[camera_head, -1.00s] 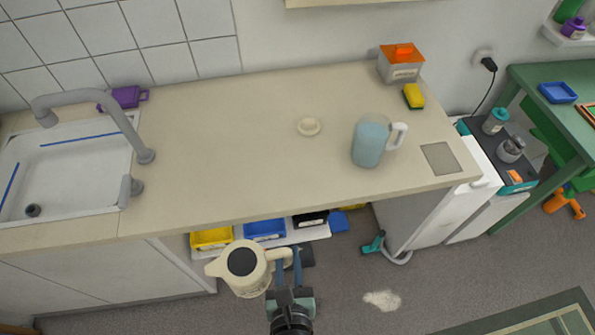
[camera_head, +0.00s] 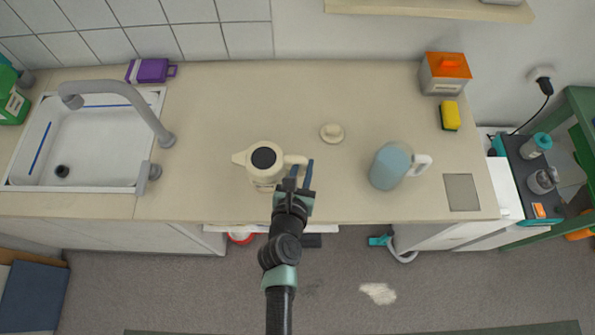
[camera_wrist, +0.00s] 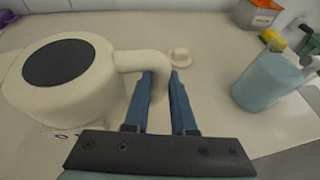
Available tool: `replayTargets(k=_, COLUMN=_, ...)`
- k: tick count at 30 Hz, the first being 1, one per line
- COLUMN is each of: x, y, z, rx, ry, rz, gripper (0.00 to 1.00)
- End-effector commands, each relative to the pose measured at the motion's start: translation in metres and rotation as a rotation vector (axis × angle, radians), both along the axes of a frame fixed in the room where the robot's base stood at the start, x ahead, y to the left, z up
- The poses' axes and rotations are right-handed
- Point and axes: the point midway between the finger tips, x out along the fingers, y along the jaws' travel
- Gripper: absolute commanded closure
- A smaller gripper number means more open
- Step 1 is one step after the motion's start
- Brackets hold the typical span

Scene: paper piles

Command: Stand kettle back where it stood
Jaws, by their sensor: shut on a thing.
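The cream kettle (camera_head: 252,174) with a dark round top is over the worktop (camera_head: 210,110), left of centre. It looks upright, spout to the left and handle to the right. My gripper (camera_head: 301,172) is shut on the kettle's handle. In the wrist view the kettle (camera_wrist: 95,88) fills the left side, and the blue fingers of my gripper (camera_wrist: 160,82) are on either side of the handle. A pale marked patch (camera_wrist: 62,133) shows partly under the kettle. I cannot tell whether the kettle's bottom touches the worktop.
A small cream lid-like piece (camera_head: 332,133) lies right of the kettle. A blue jug (camera_head: 389,166) stands farther right, near a grey square plate (camera_head: 461,192). A yellow sponge (camera_head: 450,116) and an orange-topped box (camera_head: 444,74) are at the back right. The sink (camera_head: 100,145) is left.

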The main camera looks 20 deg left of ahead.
Motion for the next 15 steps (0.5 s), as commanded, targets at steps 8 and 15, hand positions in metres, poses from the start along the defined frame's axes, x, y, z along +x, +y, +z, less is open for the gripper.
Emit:
replayTargets(k=8, x=0.001, y=0.000, z=-0.023, rx=0.003, ry=-0.002, rz=-0.001, gripper=1.00)
replayTargets(k=15, x=0.001, y=0.000, z=-0.047, rx=0.003, ry=-0.003, rz=-0.001, gripper=1.00)
